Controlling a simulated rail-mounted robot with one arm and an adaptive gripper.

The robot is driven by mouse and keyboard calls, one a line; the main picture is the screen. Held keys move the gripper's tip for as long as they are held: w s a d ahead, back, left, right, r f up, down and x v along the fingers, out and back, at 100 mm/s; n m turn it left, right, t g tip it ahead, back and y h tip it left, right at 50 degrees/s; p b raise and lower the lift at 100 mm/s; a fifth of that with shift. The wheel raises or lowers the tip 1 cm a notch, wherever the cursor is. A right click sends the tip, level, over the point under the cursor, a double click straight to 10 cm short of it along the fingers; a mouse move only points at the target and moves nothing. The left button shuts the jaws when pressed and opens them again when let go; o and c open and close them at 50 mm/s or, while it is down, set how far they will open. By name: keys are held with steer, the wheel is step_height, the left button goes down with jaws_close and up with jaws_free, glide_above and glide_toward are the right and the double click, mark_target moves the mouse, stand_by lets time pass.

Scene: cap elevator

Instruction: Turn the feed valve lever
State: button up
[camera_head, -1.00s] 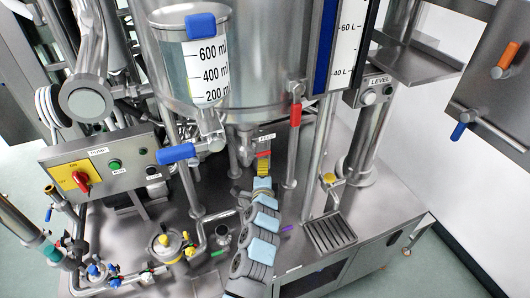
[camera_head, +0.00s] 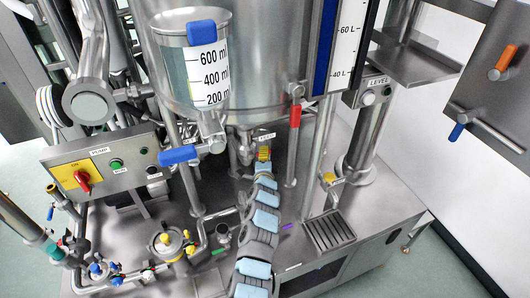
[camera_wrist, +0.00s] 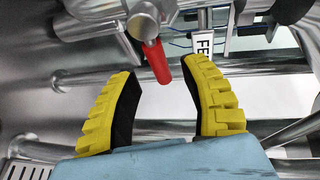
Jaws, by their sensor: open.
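A tag with the partly visible letters "FE" (camera_wrist: 205,42) hangs near the top of the wrist view. Left of it, a red lever (camera_wrist: 157,62) slants down from a metal valve body (camera_wrist: 143,24). My gripper (camera_wrist: 162,78) is open, its yellow-padded fingers spread on either side of the lever's lower end. The lever shows in the gap, and I cannot tell its depth relative to the fingertips. In the head view, my gripper (camera_head: 263,154) is small, just below the FEED label (camera_head: 267,136). The feed lever is not clear there.
Another red lever (camera_head: 295,115) hangs on a pipe to the right. A blue lever (camera_head: 178,155) sits under the measuring cup (camera_head: 205,75) to the left. The control box (camera_head: 100,165) is further left, and a drip grid (camera_head: 328,230) lies to the right.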

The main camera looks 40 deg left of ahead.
steer(key=shift+b+x, duration=0.5)
steer(key=shift+x, duration=1.1)
jaws_close()
